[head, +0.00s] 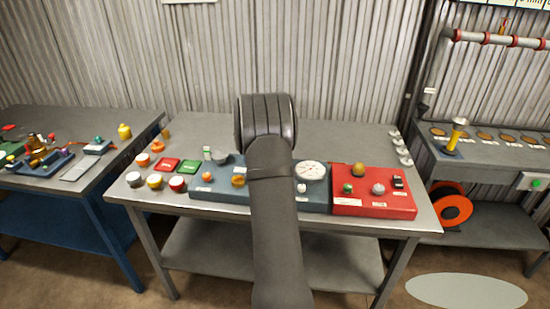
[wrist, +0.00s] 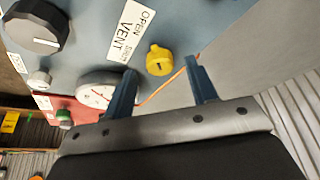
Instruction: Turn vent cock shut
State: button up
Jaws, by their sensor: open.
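My gripper (wrist: 160,66) is open and empty. Its two blue fingers show on either side of the knob in the picture; I cannot tell how far their tips are from the panel. In the head view my arm covers the middle of the blue panel (head: 210,195), and the gripper and vent cock are hidden behind it.
A round white gauge (wrist: 98,92) is left of the fingers, with a large black knob (wrist: 35,28) beyond. A red panel (head: 374,207) adjoins the blue one on the grey table (head: 350,135). The table behind the panels is mostly clear. Side benches stand left and right.

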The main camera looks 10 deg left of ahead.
jog(key=shift+x, duration=0.75)
jog(key=c, duration=1)
jog(key=shift+o, duration=0.2)
